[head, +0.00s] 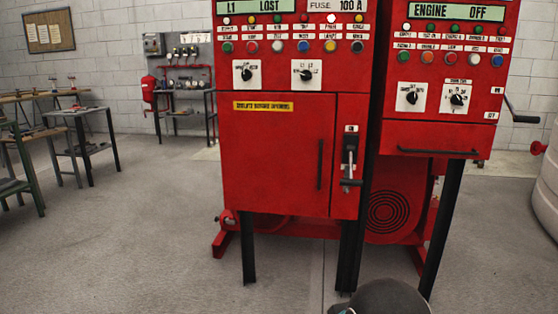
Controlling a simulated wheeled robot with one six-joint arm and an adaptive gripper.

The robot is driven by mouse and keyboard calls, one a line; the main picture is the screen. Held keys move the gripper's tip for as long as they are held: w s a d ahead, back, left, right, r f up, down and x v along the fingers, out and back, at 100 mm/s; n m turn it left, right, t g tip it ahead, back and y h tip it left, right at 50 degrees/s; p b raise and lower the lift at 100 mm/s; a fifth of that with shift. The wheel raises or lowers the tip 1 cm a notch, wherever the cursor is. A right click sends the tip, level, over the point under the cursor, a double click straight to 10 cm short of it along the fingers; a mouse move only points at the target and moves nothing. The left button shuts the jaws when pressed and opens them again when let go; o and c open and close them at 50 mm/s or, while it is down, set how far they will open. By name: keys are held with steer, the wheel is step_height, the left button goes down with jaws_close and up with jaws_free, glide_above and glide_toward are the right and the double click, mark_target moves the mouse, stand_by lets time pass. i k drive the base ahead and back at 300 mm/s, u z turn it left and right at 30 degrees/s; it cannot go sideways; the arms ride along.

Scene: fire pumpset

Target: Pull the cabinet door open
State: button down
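The red cabinet door (275,150) is on the lower half of the left red control cabinet (297,70), in the middle of the head view. It appears shut, flush with the cabinet front. A thin black vertical handle (320,164) is near its right edge. A yellow label (263,106) is at its top left. To the right of the door is a grey lever switch (350,160) on a black plate. A dark rounded part at the bottom edge appears to be part of my arm. My gripper is not in view.
A second red cabinet (440,100) stands close on the right, with a black drawer-like handle (437,151) and a side crank (520,112). Black legs and red pump parts (390,205) are below. Workbenches (85,115) stand at left. The floor (130,240) at front left is clear.

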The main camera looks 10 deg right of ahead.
mark_target(277, 148)
steer(key=z, duration=0.05)
steer(key=k, duration=1.1)
steer(key=u, duration=0.65)
steer(key=i, duration=1.3)
steer(key=z, duration=0.75)
